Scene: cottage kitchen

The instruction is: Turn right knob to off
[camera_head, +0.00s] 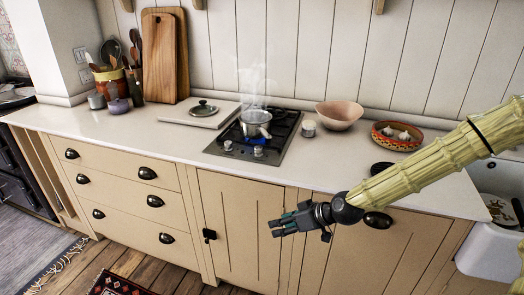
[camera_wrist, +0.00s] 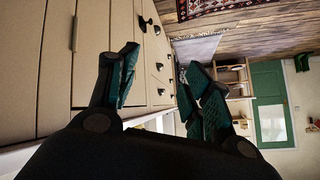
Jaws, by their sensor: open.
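The right knob (camera_head: 258,152) sits on the front strip of the stove (camera_head: 272,142), which is set into the counter. The left knob (camera_head: 228,145) is beside it. A steaming pot (camera_head: 256,124) stands on the stove, with a blue glow by the burners. I cannot tell the knob's angle. My gripper (camera_head: 276,228) is open and empty, in front of the cabinet doors, below the counter edge and lower right of the knobs. In the wrist view its two fingers (camera_wrist: 158,82) are spread apart, and neither knob shows there.
On the counter (camera_head: 140,128) are a small jar (camera_head: 308,128), a pink bowl (camera_head: 339,115), a patterned bowl (camera_head: 397,136) and a board with a lid (camera_head: 203,112). Dark drawer handles (camera_head: 148,173) stick out from the cabinets. A sink (camera_head: 488,250) is at right.

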